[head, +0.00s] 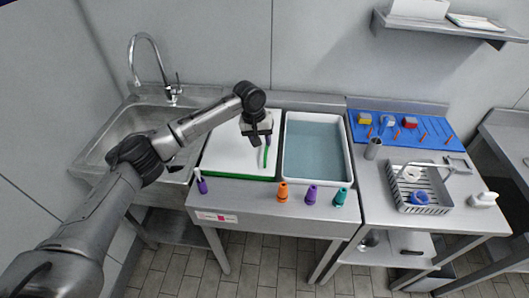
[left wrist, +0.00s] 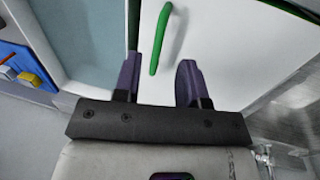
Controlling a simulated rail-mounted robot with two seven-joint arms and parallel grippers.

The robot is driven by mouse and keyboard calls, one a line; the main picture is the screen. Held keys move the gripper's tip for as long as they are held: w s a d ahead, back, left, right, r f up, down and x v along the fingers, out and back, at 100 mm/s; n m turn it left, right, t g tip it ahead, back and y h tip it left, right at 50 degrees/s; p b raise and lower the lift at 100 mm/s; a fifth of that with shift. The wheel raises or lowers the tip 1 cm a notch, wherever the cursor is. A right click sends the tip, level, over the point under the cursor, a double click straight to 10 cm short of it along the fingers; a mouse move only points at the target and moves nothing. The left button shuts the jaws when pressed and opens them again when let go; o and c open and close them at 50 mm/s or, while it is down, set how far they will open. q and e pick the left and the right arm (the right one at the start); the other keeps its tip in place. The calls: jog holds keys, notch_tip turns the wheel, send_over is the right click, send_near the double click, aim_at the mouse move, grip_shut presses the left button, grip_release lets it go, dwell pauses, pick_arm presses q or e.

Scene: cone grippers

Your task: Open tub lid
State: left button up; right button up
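The tub lid (head: 228,150) is a flat white panel with a green front edge, lying on the counter right of the sink; it fills much of the left wrist view (left wrist: 235,40). Its green bar handle (head: 266,157) also shows in the left wrist view (left wrist: 160,40). My left gripper (head: 262,140) is over the right part of the lid, close to the handle. In the left wrist view its two dark purple fingers (left wrist: 159,75) are apart, and the handle appears between and beyond them. Whether they touch anything cannot be told. My right gripper is not in view.
An open tub (head: 318,150) of bluish water stands right of the lid. Orange (head: 282,192), purple (head: 311,194) and teal (head: 340,197) cone-like pieces line the front edge; another purple one (head: 201,184) is at left. A wire basket (head: 422,190) and blue mat (head: 430,142) are at right.

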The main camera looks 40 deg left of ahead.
pick_arm(q)
jog(key=shift+w+d+f+b, duration=0.1)
jog(key=shift+d+f+b, duration=0.05)
jog(key=shift+f, duration=0.75)
jog(key=shift+w+d+f+b, duration=0.1)
jog(key=shift+f+b, duration=0.05)
jog(key=shift+f, duration=0.7)
jog(key=shift+w+d+f+b, duration=0.1)
jog(key=shift+d+f+b, duration=0.05)
jog(key=shift+f, duration=0.75)
grip_shut()
